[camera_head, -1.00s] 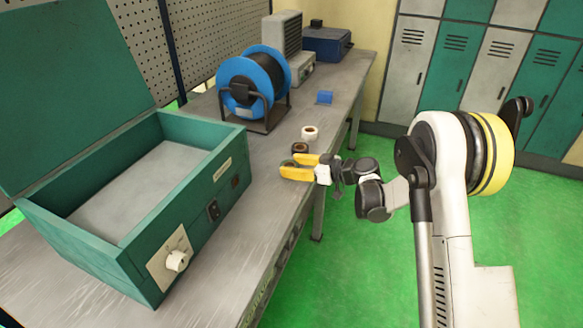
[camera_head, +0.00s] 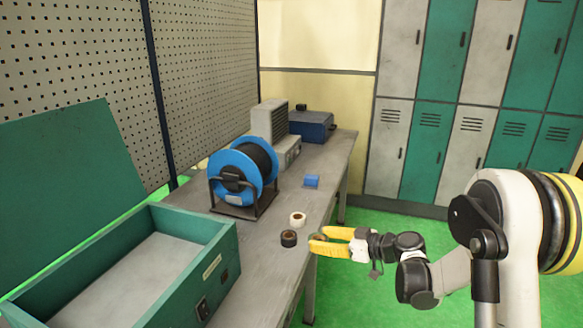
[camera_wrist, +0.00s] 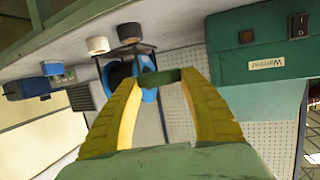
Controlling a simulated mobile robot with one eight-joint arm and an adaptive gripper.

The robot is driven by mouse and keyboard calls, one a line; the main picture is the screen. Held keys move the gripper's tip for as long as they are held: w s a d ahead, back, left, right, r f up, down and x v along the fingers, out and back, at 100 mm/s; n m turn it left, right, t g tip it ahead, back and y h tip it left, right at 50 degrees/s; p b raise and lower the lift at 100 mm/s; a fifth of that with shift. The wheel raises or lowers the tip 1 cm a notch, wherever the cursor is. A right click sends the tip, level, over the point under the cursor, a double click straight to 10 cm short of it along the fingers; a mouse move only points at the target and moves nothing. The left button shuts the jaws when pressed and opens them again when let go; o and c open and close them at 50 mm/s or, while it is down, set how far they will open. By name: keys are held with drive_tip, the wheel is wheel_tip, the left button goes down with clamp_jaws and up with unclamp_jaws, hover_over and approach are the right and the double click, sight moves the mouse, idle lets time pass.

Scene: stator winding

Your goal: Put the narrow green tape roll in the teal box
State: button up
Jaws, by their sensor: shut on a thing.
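My gripper (camera_head: 318,243) is at the front edge of the bench, with its yellow fingers shut on the narrow green tape roll (camera_wrist: 160,76). In the wrist view the dark green roll spans the fingertips; in the head view it is small and partly hidden between them. The teal box (camera_head: 228,255) stands open on the near left of the bench, lid raised, and its visible floor is bare. It also shows in the wrist view (camera_wrist: 272,40), upside down. My gripper is right of the box and apart from it.
On the bench (camera_head: 262,262), a black tape roll (camera_head: 288,239) and a white tape roll (camera_head: 298,219) lie left of my gripper. A blue cable reel (camera_head: 243,172), a small blue block (camera_head: 311,181) and a navy case (camera_head: 310,125) stand farther back. Lockers line the back wall.

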drive_tip(key=s+d+r+m+t+h, duration=0.3)
drive_tip(key=s+d+m+h, duration=0.15)
drive_tip(key=s, duration=0.25)
drive_tip(key=s+d+r+m+t+h, duration=0.25)
drive_tip(key=s+d+r, duration=0.2)
drive_tip(key=s, duration=0.25)
drive_tip(key=w+a+f+n+g+y, duration=0.2)
drive_tip(key=w+a, duration=0.1)
drive_tip(key=w, duration=0.2)
drive_tip(key=w+a+f+n+g+y, duration=0.2)
drive_tip(key=w+a+f+n+y, duration=0.1)
drive_tip(key=w, duration=0.1)
drive_tip(key=w+a+f+n+g+y, duration=0.2)
drive_tip(key=w+a+f, duration=0.1)
drive_tip(key=w+a, duration=0.1)
drive_tip(key=shift+w+f+n+y, duration=0.15)
drive_tip(key=shift+w+n+y, duration=0.2)
drive_tip(key=shift+w, duration=0.5)
drive_tip(key=shift+a+g, duration=0.1)
drive_tip(key=shift+g, duration=0.15)
drive_tip(key=b, duration=0.5)
hover_over(281, 262)
wheel_tip(281, 262, down, 8)
drive_tip(key=shift+a+r, duration=0.1)
drive_tip(key=shift+r, duration=0.1)
wheel_tip(281, 262, down, 2)
drive_tip(key=shift+f+b, duration=0.25)
drive_tip(key=shift+b, duration=0.4)
drive_tip(key=shift+f, duration=0.3)
drive_tip(key=shift+f, duration=0.1)
